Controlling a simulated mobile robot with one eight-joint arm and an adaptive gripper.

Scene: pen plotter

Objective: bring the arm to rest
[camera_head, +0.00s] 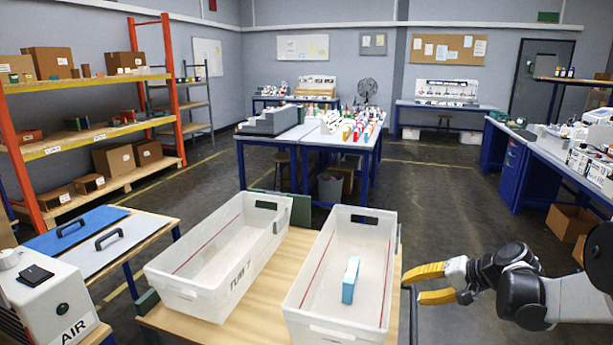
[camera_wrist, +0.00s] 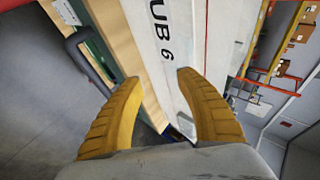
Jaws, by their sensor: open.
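My gripper (camera_head: 432,283) has yellow fingers and is just right of the right tub in the head view. In the wrist view my gripper (camera_wrist: 155,85) is open, with its two fingers apart and nothing between them. My arm reaches in from the right edge of the head view. The right white tub (camera_head: 376,232) holds a blue and white box (camera_head: 350,282) standing inside it. The tub's side wall (camera_wrist: 175,60), lettered "UB 6", shows beyond the fingers in the wrist view.
The left white tub (camera_head: 238,262) is empty on the same wooden table (camera_head: 262,290). A dark rail (camera_head: 410,300) runs along the table's right side, near my gripper. An air machine (camera_head: 40,300) stands at lower left. Open floor (camera_head: 460,215) lies behind my gripper.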

